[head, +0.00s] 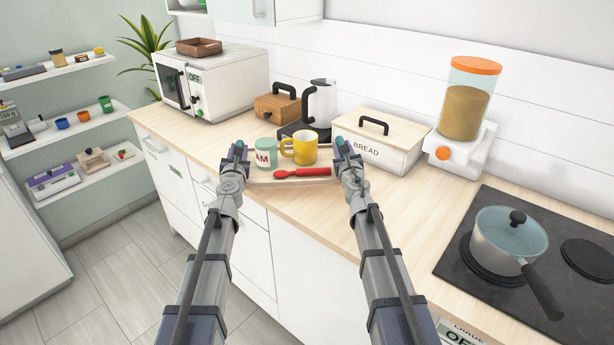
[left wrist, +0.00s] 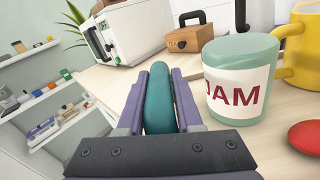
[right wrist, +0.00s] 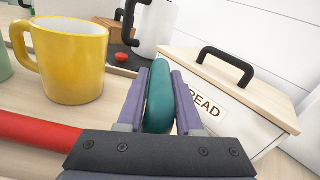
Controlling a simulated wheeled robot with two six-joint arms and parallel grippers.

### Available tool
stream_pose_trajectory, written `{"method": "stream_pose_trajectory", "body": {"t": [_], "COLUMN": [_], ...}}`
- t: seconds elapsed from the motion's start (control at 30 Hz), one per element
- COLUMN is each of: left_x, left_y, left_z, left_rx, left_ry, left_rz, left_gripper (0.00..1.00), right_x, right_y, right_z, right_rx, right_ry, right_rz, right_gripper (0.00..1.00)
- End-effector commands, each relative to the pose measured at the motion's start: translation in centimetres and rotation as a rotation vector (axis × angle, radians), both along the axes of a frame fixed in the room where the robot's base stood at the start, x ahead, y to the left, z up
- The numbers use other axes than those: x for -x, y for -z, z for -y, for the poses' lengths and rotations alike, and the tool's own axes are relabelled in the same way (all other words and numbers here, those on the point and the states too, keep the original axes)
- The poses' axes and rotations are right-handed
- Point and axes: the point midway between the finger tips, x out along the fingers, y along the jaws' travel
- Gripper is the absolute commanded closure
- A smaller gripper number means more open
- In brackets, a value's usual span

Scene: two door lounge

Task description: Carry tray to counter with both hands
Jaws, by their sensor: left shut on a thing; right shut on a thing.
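The tray (head: 264,177) is a light wooden board with teal handles at its left and right ends. It is over the counter (head: 410,228) near the front edge; I cannot tell if it rests on it. A green jam jar (head: 264,152), a yellow mug (head: 302,149) and a red spoon (head: 303,172) are on it, jar and mug upright. My left gripper (head: 239,151) is shut on the left handle (left wrist: 159,98). My right gripper (head: 345,149) is shut on the right handle (right wrist: 159,95). My grippers partly hide the tray ends.
Behind the tray are a wooden box (head: 277,107), a kettle (head: 322,102) and a bread bin (head: 376,148). A microwave (head: 212,86) stands back left. A dispenser (head: 466,105) and a hob (head: 470,267) with a pot (head: 505,245) are to the right. Counter is clear left of the tray.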

Motion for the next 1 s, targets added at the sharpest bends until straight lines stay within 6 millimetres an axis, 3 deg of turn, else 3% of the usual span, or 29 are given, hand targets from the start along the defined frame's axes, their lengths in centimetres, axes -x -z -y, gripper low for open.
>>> {"method": "stream_pose_trajectory", "body": {"t": [0.53,1.0], "left_x": [0.0,0.0], "left_y": [0.3,2.5], "left_z": [-0.3,-0.3], "left_rx": [-0.003,-0.003], "left_ry": [-0.005,-0.005], "left_rz": [0.000,0.000], "left_gripper": [1.00,1.00], "right_x": [0.0,0.0], "right_y": [0.3,2.5], "right_z": [0.3,0.3], "right_rx": [0.003,0.003], "right_ry": [0.005,0.005], "right_rz": [0.000,0.000], "right_gripper": [1.00,1.00]}}
